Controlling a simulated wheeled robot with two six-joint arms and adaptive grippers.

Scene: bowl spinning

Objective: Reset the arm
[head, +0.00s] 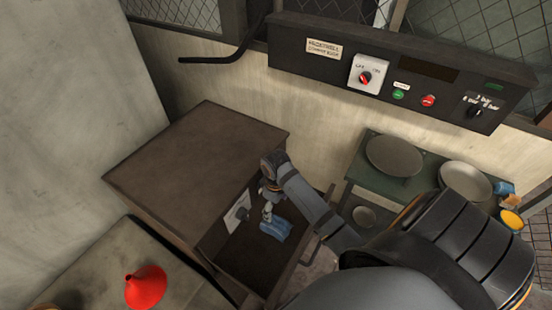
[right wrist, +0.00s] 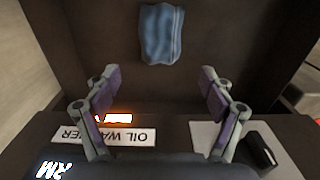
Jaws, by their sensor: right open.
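My right arm (head: 310,205) comes in from the lower right and reaches over a brown cabinet's open, dark compartment (head: 240,262). My right gripper (head: 267,210) is at its end, close to a crumpled blue cloth-like item (head: 277,228) in the compartment. In the right wrist view the right gripper (right wrist: 157,80) is open, its two fingers wide apart with nothing between them. The blue item (right wrist: 161,36) lies beyond the fingertips, apart from them. My left gripper is not in view.
The brown cabinet (head: 195,155) has a front knob (head: 238,212) and an oil warmer label (right wrist: 131,135). A red funnel (head: 145,287) stands at lower left. A green shelf (head: 418,185) holds plates at right. A control panel (head: 400,72) hangs at the back.

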